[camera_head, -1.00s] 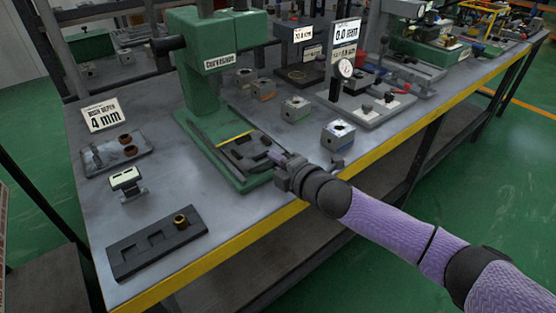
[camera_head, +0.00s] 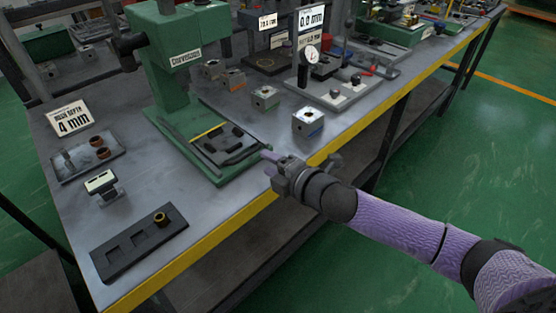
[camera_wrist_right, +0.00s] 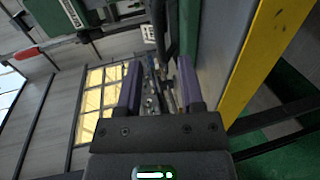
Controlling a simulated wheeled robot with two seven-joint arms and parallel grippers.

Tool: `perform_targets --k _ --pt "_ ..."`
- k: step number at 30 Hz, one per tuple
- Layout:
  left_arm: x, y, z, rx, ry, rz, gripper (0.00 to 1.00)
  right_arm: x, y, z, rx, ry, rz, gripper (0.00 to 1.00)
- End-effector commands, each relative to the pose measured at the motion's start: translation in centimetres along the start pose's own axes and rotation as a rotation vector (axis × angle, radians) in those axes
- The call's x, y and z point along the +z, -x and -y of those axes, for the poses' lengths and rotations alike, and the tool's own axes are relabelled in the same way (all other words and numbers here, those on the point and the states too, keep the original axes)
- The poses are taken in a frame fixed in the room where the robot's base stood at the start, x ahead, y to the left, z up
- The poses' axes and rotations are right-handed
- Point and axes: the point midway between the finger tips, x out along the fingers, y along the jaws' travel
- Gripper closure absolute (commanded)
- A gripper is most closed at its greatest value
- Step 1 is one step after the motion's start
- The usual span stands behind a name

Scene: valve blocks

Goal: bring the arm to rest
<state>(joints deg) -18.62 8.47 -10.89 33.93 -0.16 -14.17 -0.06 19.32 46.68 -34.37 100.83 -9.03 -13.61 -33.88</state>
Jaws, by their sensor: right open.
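My right gripper (camera_head: 270,167) is at the front edge of the workbench (camera_head: 150,205), just right of the green press base. Its arm comes in from the lower right. In the right wrist view, its two purple fingers (camera_wrist_right: 159,85) stand apart with nothing held between them. My left gripper and left arm do not show in either view.
A green press (camera_head: 175,75) stands on the bench left of my gripper. A valve block (camera_head: 307,121) and another block (camera_head: 265,97) sit behind it. A black tray (camera_head: 125,250) lies front left, and a dial gauge stand (camera_head: 340,95) stands behind. The green floor at right is open.

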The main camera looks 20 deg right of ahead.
Motion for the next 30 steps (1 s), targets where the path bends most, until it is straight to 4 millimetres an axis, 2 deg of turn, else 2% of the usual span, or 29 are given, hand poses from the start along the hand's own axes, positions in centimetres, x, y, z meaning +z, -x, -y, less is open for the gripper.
perform_targets --k 3,6,19,21,23,26,27,29,30 --pt "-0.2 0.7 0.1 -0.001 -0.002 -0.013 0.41 0.0 1.9 -0.1 -0.001 0.0 0.0 0.51" --pt "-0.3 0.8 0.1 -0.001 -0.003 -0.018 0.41 0.0 2.6 0.0 -0.001 0.0 0.0 0.51" --pt "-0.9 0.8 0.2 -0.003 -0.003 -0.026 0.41 0.0 2.7 0.1 0.0 0.0 0.0 0.51" --pt "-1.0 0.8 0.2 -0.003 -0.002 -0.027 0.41 0.3 2.7 0.9 -0.017 -0.025 0.015 0.51" --pt "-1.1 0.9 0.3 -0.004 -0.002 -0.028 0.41 1.3 2.7 3.3 -0.066 -0.1 0.061 0.51" --pt "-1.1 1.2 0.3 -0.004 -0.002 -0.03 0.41 3.4 4.2 11.8 -0.222 -0.341 0.212 0.51" --pt "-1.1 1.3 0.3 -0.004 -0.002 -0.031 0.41 3.9 5.6 15.9 -0.296 -0.453 0.288 0.51" --pt "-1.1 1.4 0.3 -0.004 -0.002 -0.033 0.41 3.7 8.4 21.8 -0.402 -0.611 0.401 0.51" --pt "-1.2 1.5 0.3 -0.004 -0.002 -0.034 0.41 3.2 10.7 25.5 -0.47 -0.708 0.478 0.51"
